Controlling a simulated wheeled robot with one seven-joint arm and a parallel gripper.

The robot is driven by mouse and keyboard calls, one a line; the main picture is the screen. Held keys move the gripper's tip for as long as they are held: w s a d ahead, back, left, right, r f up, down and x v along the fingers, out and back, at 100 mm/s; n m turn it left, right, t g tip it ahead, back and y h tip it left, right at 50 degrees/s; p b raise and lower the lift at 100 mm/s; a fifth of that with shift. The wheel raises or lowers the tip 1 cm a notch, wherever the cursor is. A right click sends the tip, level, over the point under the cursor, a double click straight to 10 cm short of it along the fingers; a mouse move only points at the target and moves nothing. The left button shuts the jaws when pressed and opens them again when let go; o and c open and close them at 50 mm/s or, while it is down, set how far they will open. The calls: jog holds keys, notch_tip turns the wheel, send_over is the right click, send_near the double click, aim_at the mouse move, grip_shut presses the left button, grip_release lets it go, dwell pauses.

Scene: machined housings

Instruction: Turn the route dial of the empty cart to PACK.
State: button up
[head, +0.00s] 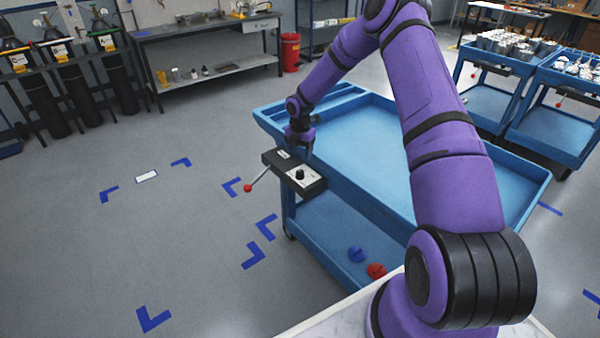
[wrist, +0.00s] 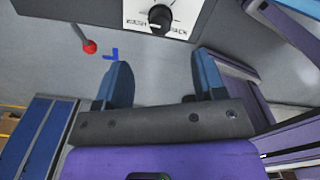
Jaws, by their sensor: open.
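The empty cart (head: 340,150) is blue, with a bare top tray. A dark control box (head: 295,170) is fixed to its near left end. The black round route dial (head: 300,174) sits on the box's white plate; it also shows at the top of the wrist view (wrist: 160,18). The word to the dial's lower right looks like PACK; the left word is hard to read. A pale mark on the dial seems to face lower left. My gripper (head: 302,142) is open above the box, its two blue fingers (wrist: 162,78) empty and apart from the dial.
A lever with a red ball (head: 248,188) sticks out from the box. A blue piece (head: 356,254) and a red piece (head: 376,270) lie on the cart's lower shelf. Loaded carts (head: 490,85) stand at the back right. The floor at left is open, with blue corner marks.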

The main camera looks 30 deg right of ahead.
aim_at(300, 171)
notch_tip(300, 171, down, 10)
dwell(0.5)
jog(key=c, duration=0.9)
